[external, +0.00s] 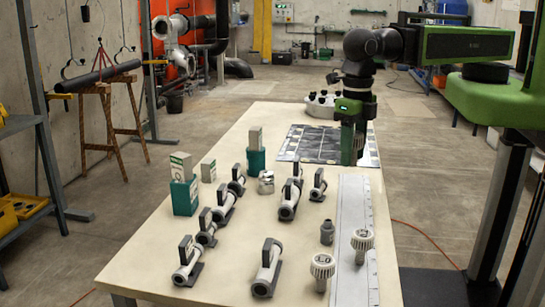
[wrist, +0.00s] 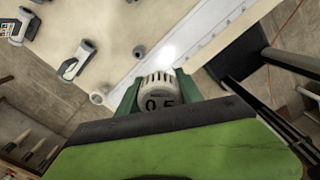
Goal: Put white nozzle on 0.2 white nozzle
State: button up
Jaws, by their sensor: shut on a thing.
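My gripper (external: 354,150) hangs over the far right part of the table, pointing down. In the wrist view its green fingers are shut on a white ribbed nozzle (wrist: 157,88) marked "0.5". In the external view this held nozzle is hidden or too small to make out. Two white ribbed nozzles stand upright at the near right of the table: one (external: 322,268) left of the grey strip, one (external: 362,241) on it. Their markings are too small to read surely, so I cannot tell which is 0.2.
A small grey fitting (external: 327,232) stands by the long grey strip (external: 352,205). Several grey pipe valves (external: 267,266) lie across the table (external: 145,250). Green-and-white boxes (external: 184,190) stand at the left. A dark grid mat (external: 310,143) lies beside my gripper.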

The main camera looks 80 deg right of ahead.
jog(key=shift+a+r, duration=0.3)
jog(key=shift+r, duration=0.1)
jog(key=shift+s+a+f, duration=0.1)
jog(key=shift+a+f, duration=0.15)
jog(key=shift+f, duration=0.05)
jog(key=b, duration=0.7)
send_over(363, 233)
jog(key=f, duration=0.6)
jog(key=shift+d+f, duration=0.2)
jog(key=shift+f, duration=0.15)
jog(key=shift+s+a, duration=0.1)
jog(key=shift+a, duration=0.15)
notch_tip(363, 233, down, 4)
jog(key=b, duration=0.4)
jog(key=shift+f, duration=0.2)
jog(key=shift+r, duration=0.25)
jog(key=shift+f, duration=0.15)
jog(key=o, duration=1.4)
jog(key=shift+c, duration=0.2)
